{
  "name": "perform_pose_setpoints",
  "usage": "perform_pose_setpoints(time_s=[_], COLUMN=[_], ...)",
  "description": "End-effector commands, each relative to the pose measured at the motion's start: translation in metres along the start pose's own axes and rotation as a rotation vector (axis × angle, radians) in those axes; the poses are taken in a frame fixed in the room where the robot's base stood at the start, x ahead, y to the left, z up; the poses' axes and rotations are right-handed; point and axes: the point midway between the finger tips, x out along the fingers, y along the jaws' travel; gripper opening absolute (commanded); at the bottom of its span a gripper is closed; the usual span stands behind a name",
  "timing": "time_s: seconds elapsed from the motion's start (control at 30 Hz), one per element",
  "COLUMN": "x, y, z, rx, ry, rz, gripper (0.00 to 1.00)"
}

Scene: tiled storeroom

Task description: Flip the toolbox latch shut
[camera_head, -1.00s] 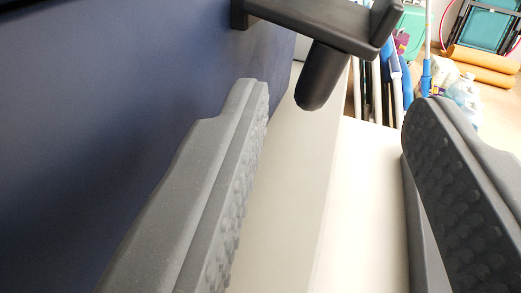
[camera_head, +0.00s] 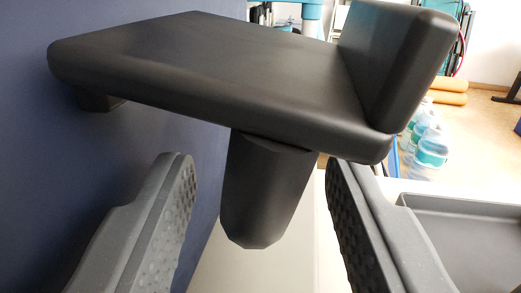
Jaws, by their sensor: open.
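The toolbox (camera_head: 50,200) is the dark blue wall filling the left of the view. A black latch sticks out from it: a broad flat plate (camera_head: 210,65) with an upright lip (camera_head: 400,60) at its right end and a rounded stub (camera_head: 262,190) hanging below. My gripper (camera_head: 258,170) is open, its two grey padded fingers on either side of the stub. The stub shows between the fingertips, with a gap on the left and a smaller one on the right. I cannot tell whether either finger touches it.
A pale surface (camera_head: 255,260) lies below the latch. A grey tray (camera_head: 470,225) is at the lower right, close beside my right finger.

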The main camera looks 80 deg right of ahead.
Motion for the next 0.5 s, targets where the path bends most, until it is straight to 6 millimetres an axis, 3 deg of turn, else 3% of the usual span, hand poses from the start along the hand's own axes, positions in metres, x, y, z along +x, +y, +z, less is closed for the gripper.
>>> perform_pose_setpoints(time_s=[0.2, 0.37, 0.5], x=[0.0009, 0.0009, 0.0009], y=[0.0000, 0.0000, 0.0002], z=[-0.0004, -0.0004, -0.0007], rx=[0.000, 0.001, -0.004], ry=[0.000, 0.000, -0.001], rz=[0.000, 0.000, 0.000], gripper=[0.42, 0.01, 0.00])
